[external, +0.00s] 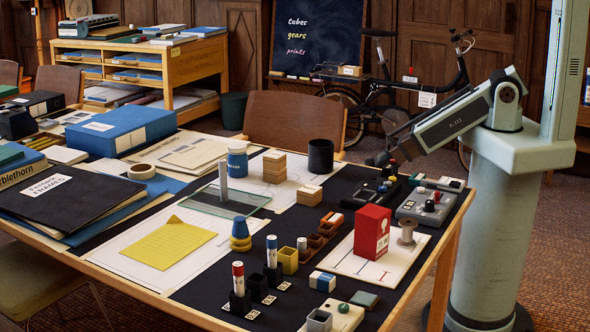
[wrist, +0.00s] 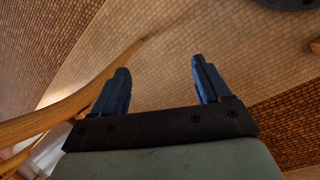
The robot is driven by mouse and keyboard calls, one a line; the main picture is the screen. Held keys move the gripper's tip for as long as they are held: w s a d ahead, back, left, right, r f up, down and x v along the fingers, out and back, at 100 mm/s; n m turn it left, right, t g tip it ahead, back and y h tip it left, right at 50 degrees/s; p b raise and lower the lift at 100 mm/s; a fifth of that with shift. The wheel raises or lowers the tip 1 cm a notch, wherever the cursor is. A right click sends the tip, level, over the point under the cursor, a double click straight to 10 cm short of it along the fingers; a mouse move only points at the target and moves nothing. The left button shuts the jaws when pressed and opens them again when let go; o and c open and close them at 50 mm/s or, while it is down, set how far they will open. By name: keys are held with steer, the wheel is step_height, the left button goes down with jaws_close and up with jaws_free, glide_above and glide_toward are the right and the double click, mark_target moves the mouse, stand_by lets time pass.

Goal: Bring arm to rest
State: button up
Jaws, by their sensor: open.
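My gripper (wrist: 160,68) is open in the wrist view, with its two blue-black fingers well apart and nothing between them. Brown tiled floor shows beyond the fingers. In the external view my arm reaches down and left from the pale column, and my gripper (external: 377,160) is a small dark shape near the table's far right edge. Its fingers are too small there to make out, and how high it is above the table is hard to tell.
The table (external: 447,262) is crowded: a red box (external: 371,232), a black cup (external: 320,157), a grey control box (external: 426,206), wooden blocks (external: 274,167). A chair (external: 294,121) stands behind it, and a bicycle (external: 400,88) farther back. A curved wooden piece (wrist: 75,103) is left of my fingers.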

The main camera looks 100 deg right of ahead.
steer(key=s+a+f+m+g+y, duration=0.1)
steer(key=s+a, duration=0.3)
steer(key=a, duration=0.5)
steer(key=s+a+f+m+g+y, duration=0.1)
steer(key=s+a, duration=0.4)
steer(key=a, duration=0.4)
steer(key=s+a+f+m+g+y, duration=0.1)
steer(key=s+a, duration=0.3)
steer(key=a, duration=0.6)
steer(key=shift+s+f+g, duration=0.35)
steer(key=shift+f+g, duration=0.1)
steer(key=shift+g, duration=0.15)
